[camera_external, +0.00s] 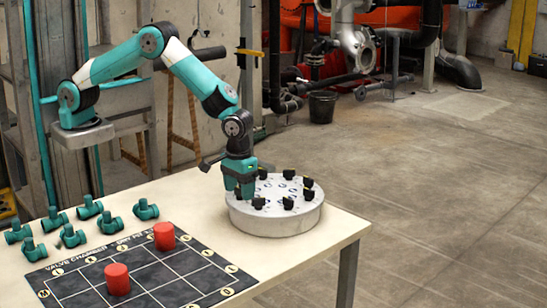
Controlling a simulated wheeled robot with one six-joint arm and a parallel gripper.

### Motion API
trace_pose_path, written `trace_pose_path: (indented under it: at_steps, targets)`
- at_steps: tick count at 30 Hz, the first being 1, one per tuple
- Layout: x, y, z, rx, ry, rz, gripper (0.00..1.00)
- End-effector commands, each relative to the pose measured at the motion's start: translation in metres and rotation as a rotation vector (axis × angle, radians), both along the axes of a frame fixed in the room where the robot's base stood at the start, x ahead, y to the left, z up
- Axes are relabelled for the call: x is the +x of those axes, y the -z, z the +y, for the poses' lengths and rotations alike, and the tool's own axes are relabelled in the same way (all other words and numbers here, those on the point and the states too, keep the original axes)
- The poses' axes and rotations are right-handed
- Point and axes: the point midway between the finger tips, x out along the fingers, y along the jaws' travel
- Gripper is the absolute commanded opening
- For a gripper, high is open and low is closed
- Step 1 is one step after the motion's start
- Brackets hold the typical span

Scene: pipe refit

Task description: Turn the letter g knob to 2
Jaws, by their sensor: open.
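A round grey drum (275,218) stands on the right part of the pale table. Several black knobs (288,203) are set around its top near the rim, with dark letter marks (283,188) inside the ring. The letters and dial numbers are too small to read, so I cannot tell which knob is g. My gripper (244,193) points down over the left side of the drum's top, with its jaws open at or just above a black knob there. My gripper partly hides that knob, and I cannot tell whether they touch.
A black gridded mat (135,275) lies on the table's front left, with two red cylinders (117,280) (164,236) on it. Several teal pipe fittings (73,236) lie behind it. The table's right edge is close to the drum.

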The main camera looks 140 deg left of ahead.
Motion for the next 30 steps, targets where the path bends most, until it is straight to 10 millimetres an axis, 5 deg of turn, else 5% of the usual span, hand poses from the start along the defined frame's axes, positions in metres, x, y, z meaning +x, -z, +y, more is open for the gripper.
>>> trace_pose_path:
  at_steps: [2, 9, 20, 30]
  targets:
    - [0.0001, -0.0002, 0.0, 0.0, 0.0, 0.0, 0.65]
    - [0.0, -0.0005, 0.0, 0.0, 0.0, 0.0, 0.15]
    - [0.0001, -0.0004, 0.0001, 0.001, 0.05, 0.0, 0.16]
    - [0.0004, -0.0002, 0.0004, 0.003, 0.288, -0.001, 0.16]
